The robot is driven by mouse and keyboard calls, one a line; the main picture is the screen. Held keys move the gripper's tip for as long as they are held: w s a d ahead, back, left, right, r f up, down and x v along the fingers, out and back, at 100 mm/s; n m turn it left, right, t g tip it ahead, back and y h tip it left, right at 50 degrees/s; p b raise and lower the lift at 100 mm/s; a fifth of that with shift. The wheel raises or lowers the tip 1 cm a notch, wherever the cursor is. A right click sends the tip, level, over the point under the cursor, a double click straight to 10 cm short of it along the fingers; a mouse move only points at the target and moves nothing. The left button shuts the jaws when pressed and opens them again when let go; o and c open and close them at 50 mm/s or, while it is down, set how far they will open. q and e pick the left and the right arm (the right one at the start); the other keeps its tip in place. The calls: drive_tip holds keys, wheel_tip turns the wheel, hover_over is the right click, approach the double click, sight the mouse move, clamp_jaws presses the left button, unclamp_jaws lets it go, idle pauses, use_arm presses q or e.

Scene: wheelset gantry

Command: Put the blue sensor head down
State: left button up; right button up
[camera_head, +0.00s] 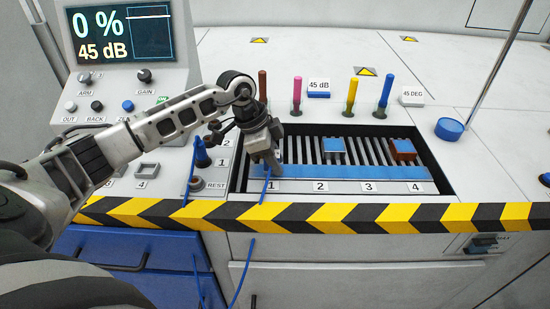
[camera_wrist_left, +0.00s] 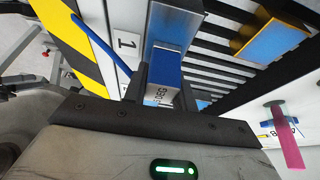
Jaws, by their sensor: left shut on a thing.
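My left gripper (camera_head: 266,163) is over the left end of the slatted tray (camera_head: 436,187), just behind the label 1. In the left wrist view its fingers (camera_wrist_left: 162,92) are shut on the blue sensor head (camera_wrist_left: 168,64), a small block with a blue face and a white label ending in "DEG". In the head view the gripper hides most of the block, and I cannot tell whether it touches the tray. A thin blue cable (camera_head: 265,187) hangs by the gripper. My right gripper is not in view.
A blue-topped block (camera_head: 333,146) sits behind label 2 and a brown-sided block (camera_head: 403,147) near label 4. Coloured probes, including a pink one (camera_head: 297,95), stand behind the tray. A console (camera_head: 120,85) is at left. A striped edge (camera_head: 330,217) runs along the front.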

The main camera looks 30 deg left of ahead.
use_arm(q)
drive_tip(key=shift+f, duration=0.1)
drive_tip(key=o, duration=1)
drive_tip(key=shift+o, duration=0.2)
drive_tip(key=shift+r, duration=0.2)
drive_tip(key=v, duration=1.2)
drive_tip(key=shift+p, duration=0.4)
drive_tip(key=shift+s+f, duration=0.1)
drive_tip(key=shift+f, duration=0.05)
